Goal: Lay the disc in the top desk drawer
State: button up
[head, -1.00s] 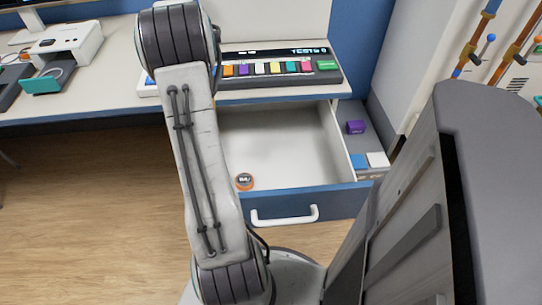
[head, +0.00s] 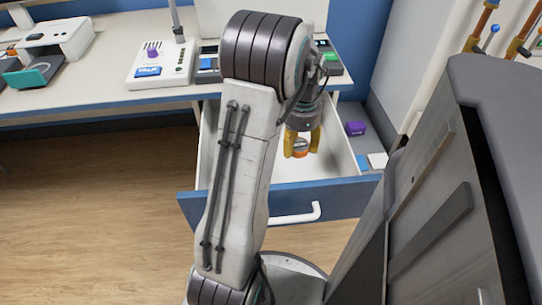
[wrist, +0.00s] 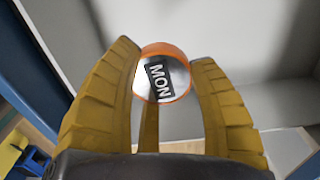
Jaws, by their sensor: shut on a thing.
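My gripper (head: 302,147) points down over the open top desk drawer (head: 345,194), towards its right half. It is shut on an orange-rimmed disc (head: 301,146). In the wrist view the disc (wrist: 163,78) sits between the yellow fingers of my gripper (wrist: 166,62), with its white face and black "MON" label showing. The pale drawer floor (wrist: 235,112) lies beyond it. I cannot tell the exact gap between disc and floor. The left part of the drawer inside is hidden behind my arm.
A purple block (head: 355,128), a blue block (head: 361,162) and a white block (head: 377,160) stand right of the drawer. The desk (head: 110,100) carries a panel (head: 160,68) and a charging stand (head: 45,58). The drawer handle (head: 295,215) sticks out in front.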

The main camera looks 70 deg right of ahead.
aim_at(295, 178)
notch_tip(295, 178, down, 3)
jog(key=shift+f+m+b, duration=0.15)
jog(key=shift+m+b, duration=0.55)
jog(key=shift+b, duration=0.15)
notch_tip(295, 178, down, 3)
jog(key=b, duration=0.2)
jog(key=shift+f+b, duration=0.2)
jog(key=shift+b, duration=0.1)
jog(key=shift+f+b, duration=1.1)
jog(key=shift+f, duration=1.85)
jog(key=shift+f, duration=0.2)
jog(key=o, duration=1.1)
jog(key=shift+o, duration=0.2)
jog(key=shift+r, duration=0.2)
